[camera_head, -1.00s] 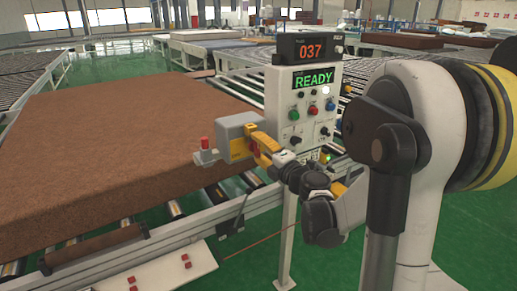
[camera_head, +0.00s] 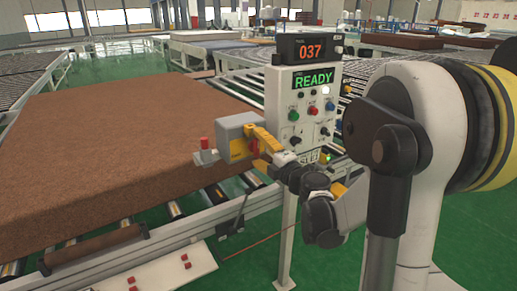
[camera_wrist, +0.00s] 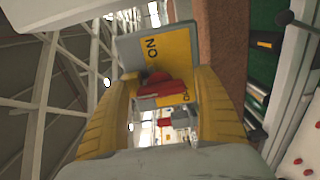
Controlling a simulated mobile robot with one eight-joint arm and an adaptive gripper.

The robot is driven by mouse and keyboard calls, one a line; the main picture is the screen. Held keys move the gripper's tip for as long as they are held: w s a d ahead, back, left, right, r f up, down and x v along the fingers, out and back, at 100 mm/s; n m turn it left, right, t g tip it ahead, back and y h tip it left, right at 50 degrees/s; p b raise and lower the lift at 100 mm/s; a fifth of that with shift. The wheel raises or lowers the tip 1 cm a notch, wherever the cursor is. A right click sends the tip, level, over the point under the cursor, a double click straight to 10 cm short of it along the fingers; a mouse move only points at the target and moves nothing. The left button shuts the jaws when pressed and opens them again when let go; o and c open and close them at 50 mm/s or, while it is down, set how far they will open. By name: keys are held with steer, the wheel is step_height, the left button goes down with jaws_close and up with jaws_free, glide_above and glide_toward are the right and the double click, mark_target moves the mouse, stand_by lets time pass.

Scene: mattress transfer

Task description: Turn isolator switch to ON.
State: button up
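The isolator switch is a grey box (camera_head: 232,124) with a yellow face (camera_head: 239,149), mounted at the mattress conveyor's near side. Its red handle (camera_head: 254,149) sits on that face; the handle also shows in the wrist view (camera_wrist: 163,88), lying across the yellow plate (camera_wrist: 178,46). The word ON is on the plate beyond the handle; lettering on the near side is mostly hidden. My gripper (camera_head: 268,144) is at the switch. In the wrist view its yellow fingers (camera_wrist: 163,80) are spread, one on each side of the handle. I cannot tell whether they touch it.
A control panel (camera_head: 303,110) with a READY display and buttons stands on a post just right of the switch. A brown mattress (camera_head: 120,130) lies on the roller conveyor at left. A small grey bracket with a red button (camera_head: 205,150) sits left of the switch.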

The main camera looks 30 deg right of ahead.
steer(key=s, duration=1.2)
steer(key=shift+d, duration=0.2)
step_height(320, 180, up, 7)
steer(key=m+t+h, duration=0.1)
steer(key=m+h, duration=0.4)
steer(key=m, duration=0.2)
steer(key=s+a+f+m+g+y, duration=0.2)
steer(key=s+a+f+m+g, duration=0.3)
steer(key=a, duration=0.4)
steer(key=s+a+f+m+g+y, duration=0.2)
steer(key=s+a+f+m+g, duration=0.4)
steer(key=s+a+f, duration=0.4)
steer(key=shift+s+a+g, duration=0.15)
steer(key=shift+s+g, duration=0.15)
steer(key=shift+g, duration=0.2)
